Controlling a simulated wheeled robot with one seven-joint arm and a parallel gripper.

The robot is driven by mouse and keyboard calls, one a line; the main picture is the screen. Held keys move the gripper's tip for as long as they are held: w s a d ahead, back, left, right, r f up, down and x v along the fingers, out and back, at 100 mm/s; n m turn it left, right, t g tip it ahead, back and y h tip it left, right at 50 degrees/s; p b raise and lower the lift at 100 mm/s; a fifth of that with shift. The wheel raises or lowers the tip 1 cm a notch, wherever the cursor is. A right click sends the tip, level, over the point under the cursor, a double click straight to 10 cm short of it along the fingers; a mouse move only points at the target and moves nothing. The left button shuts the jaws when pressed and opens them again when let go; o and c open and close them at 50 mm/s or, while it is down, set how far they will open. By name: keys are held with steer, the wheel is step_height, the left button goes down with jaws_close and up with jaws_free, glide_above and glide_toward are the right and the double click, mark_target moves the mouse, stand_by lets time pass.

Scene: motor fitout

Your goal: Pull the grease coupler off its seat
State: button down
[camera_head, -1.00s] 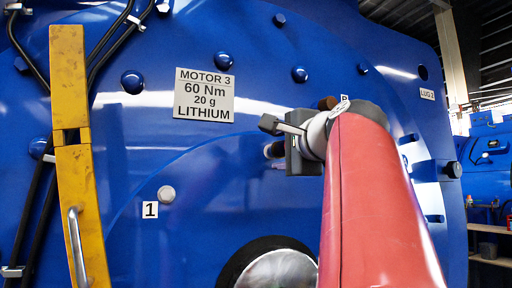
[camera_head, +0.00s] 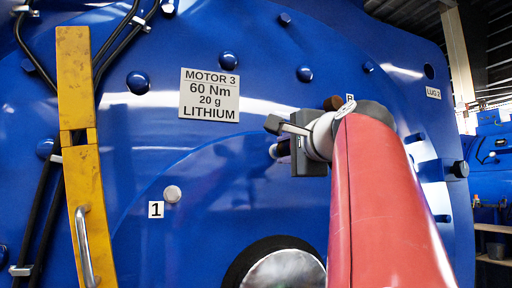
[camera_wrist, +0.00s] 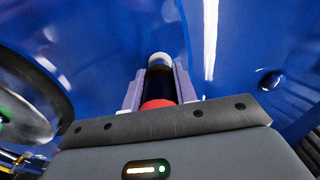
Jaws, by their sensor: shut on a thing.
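The grease coupler (camera_wrist: 158,84) is a short dark cylinder with a red band at its near end. In the wrist view it sits between the two pale fingers of my gripper (camera_wrist: 158,82), which are shut on it. A pale round tip (camera_wrist: 160,59) shows at its far end, against the blue motor face. In the head view my gripper (camera_head: 283,149) is seen from behind, close to the motor (camera_head: 230,40). A small dark piece and a whitish end show at its fingers. I cannot tell whether the coupler still touches its seat.
A yellow bar (camera_head: 76,95) with a metal handle stands at the left, by black hoses. A dark-rimmed round opening (camera_head: 262,252) lies below my gripper.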

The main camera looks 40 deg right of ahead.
steer(key=shift+f, duration=0.35)
steer(key=shift+v, duration=0.9)
steer(key=shift+b+v, duration=0.35)
steer(key=shift+v, duration=1.35)
steer(key=shift+s+r, duration=0.1)
steer(key=shift+r, duration=0.15)
steer(key=shift+s, duration=0.15)
